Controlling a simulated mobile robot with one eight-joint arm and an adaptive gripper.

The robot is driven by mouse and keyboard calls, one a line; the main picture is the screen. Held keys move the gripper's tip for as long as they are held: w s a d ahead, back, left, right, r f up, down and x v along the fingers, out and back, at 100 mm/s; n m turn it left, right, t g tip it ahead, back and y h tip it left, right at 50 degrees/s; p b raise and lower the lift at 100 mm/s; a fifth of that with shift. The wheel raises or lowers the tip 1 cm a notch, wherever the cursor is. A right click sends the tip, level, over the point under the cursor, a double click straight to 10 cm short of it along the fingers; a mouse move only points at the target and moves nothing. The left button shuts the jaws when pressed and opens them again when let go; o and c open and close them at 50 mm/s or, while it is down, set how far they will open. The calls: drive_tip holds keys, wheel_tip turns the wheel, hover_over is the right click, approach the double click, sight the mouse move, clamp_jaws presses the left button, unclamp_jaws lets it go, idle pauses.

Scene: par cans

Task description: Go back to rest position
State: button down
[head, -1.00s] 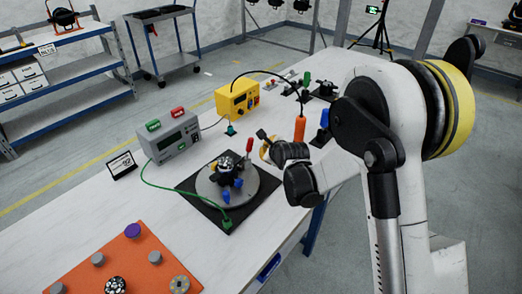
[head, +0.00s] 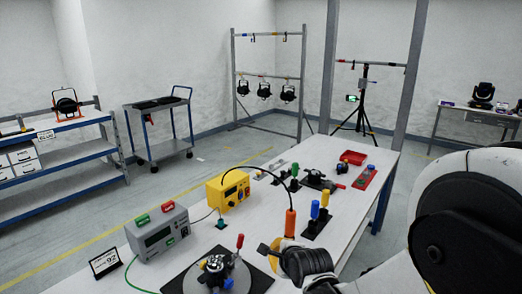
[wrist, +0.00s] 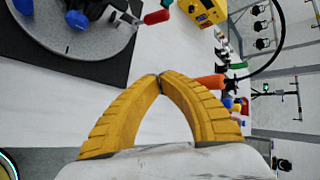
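My gripper (wrist: 159,76) shows in the wrist view as two yellow ribbed fingers whose tips meet, with nothing seen between them. The plate also shows at the upper left of the wrist view (wrist: 75,38), apart from the fingers.
A grey meter box (head: 160,233), a yellow box (head: 228,188) and an orange handle (head: 290,222) stand on the bench. Screwdrivers in a black stand (head: 317,222) and a red tray (head: 353,157) are farther back. A cart (head: 158,125) and shelves (head: 60,160) stand left.

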drive_tip(key=s+d+r+n+g+h, duration=0.1)
drive_tip(key=s+d+r+n+h, duration=0.1)
drive_tip(key=s+d+r+n, duration=0.7)
drive_tip(key=s+d+n+g, duration=0.1)
drive_tip(key=s+d+n, duration=0.2)
drive_tip(key=s, duration=0.5)
drive_tip(key=s+d+r+n+h, duration=0.1)
drive_tip(key=s+d+n, duration=0.2)
drive_tip(key=s+n, duration=0.3)
drive_tip(key=shift+s+r+n+g, duration=0.15)
drive_tip(key=shift+s+n+g, duration=0.2)
drive_tip(key=shift+s, duration=0.75)
